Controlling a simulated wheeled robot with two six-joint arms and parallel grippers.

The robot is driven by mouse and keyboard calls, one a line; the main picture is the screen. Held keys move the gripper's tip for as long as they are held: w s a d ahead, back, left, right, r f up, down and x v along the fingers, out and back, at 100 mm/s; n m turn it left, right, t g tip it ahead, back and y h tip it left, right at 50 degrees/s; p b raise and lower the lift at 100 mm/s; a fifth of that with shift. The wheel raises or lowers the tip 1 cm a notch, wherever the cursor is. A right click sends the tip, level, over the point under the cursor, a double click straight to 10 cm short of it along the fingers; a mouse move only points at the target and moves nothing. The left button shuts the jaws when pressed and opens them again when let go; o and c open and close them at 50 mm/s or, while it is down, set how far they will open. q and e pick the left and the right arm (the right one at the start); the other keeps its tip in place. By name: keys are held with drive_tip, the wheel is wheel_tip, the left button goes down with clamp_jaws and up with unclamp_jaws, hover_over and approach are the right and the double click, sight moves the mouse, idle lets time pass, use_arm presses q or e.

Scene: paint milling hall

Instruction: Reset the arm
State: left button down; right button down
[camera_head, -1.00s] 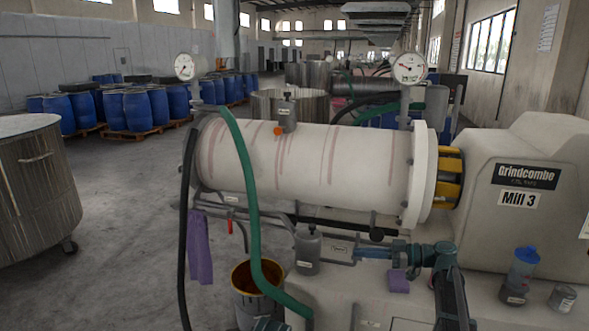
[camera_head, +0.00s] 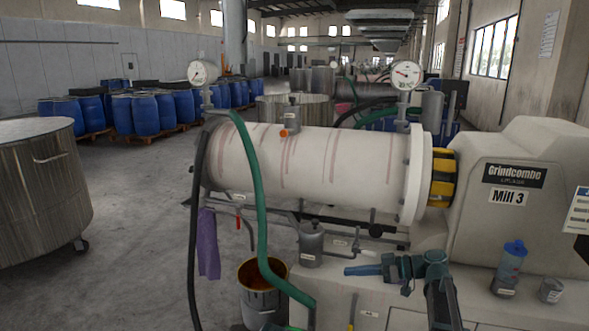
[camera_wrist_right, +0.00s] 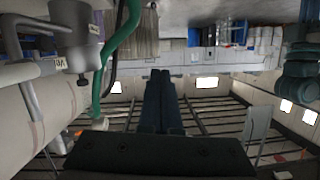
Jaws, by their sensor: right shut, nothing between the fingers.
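My right gripper (camera_head: 349,271) reaches in from the bottom right of the head view. It is shut and empty and points left, in front of the lower pipework of Mill 3 (camera_head: 320,165). In the right wrist view, its two dark fingers (camera_wrist_right: 160,78) lie together with nothing between them. A grey canister (camera_head: 311,243) on the mill's lower pipework stands a little left of the fingertips in the head view. I cannot see my left gripper.
A green hose (camera_head: 257,195) and a black hose (camera_head: 196,220) hang left of the gripper. A bucket (camera_head: 262,300) stands below.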

drive_tip(key=s+a+f+m+g+h+p, duration=0.2)
drive_tip(key=s+a+f+h, duration=0.1)
drive_tip(key=s+a, duration=0.35)
drive_tip(key=s+a+f+m+g+h+p, duration=0.2)
drive_tip(key=s+a+f+h, duration=0.1)
drive_tip(key=s+a, duration=0.35)
drive_tip(key=s+d+f+m+h+p, duration=0.1)
drive_tip(key=s+m+h+p, duration=0.3)
drive_tip(key=s+h, duration=0.5)
drive_tip(key=s+d+m, duration=0.1)
drive_tip(key=s, duration=0.5)
drive_tip(key=shift+f+m+h, duration=0.25)
drive_tip(key=shift+m+h, duration=0.05)
drive_tip(key=shift+h, duration=0.1)
